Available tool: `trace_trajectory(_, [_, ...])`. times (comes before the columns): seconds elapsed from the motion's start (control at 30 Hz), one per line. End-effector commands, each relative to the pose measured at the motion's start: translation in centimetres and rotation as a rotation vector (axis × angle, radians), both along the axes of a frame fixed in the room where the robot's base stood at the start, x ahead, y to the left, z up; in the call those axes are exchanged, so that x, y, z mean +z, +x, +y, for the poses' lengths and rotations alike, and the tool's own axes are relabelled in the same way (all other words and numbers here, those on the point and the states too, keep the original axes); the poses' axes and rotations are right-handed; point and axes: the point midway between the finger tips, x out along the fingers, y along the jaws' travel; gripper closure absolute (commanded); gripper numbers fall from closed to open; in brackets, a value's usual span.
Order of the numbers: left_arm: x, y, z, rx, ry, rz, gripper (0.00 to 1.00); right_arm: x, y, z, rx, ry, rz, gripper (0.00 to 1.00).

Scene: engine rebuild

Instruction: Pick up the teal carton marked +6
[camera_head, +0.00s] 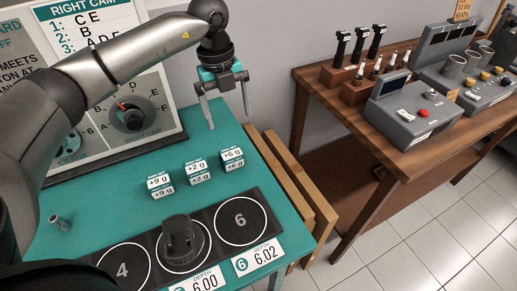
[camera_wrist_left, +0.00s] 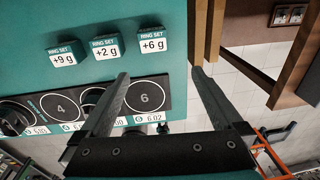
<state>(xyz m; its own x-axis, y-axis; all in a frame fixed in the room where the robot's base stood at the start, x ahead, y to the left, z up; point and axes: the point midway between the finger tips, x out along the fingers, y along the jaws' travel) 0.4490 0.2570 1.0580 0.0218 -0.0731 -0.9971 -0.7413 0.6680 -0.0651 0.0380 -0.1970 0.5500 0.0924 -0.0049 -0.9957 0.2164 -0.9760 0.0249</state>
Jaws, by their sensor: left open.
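The small teal and white carton marked +6 g (camera_head: 232,158) stands on the teal table, rightmost of a row of three. My left gripper (camera_head: 226,112) is open and empty. It hangs in the air above and behind the +6 carton, apart from it. In the left wrist view its two fingers (camera_wrist_left: 158,82) are spread wide. My right gripper is not in view.
A black mat (camera_head: 140,243) with numbered circles lies in front of the cartons, with a dark piston-like part (camera_head: 180,240) on it. A board (camera_head: 105,60) stands behind. A small cylinder (camera_head: 60,222) is at left. A wooden bench (camera_head: 340,85) with tools stands at right.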

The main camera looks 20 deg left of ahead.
Motion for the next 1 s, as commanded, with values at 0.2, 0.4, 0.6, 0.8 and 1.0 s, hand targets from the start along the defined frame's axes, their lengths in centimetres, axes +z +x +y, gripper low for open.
trace_trajectory(0.2, [-1.1,-0.5,2.1,0.032,0.079,0.03,0.0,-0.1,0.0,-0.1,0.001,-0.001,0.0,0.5])
trace_trajectory(0.4, [-5.3,-0.6,2.0,0.03,0.076,0.031,0.0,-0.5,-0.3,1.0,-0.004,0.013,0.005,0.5])
trace_trajectory(0.6, [-8.9,-0.5,1.9,0.029,0.075,0.028,0.0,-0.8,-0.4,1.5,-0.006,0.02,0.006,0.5])
trace_trajectory(0.8, [-10.2,-0.4,1.9,0.028,0.075,0.025,0.0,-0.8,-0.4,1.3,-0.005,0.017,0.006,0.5])
trace_trajectory(1.0, [-12.9,-0.2,1.4,0.029,0.074,0.029,0.0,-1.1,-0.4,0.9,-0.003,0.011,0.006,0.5])
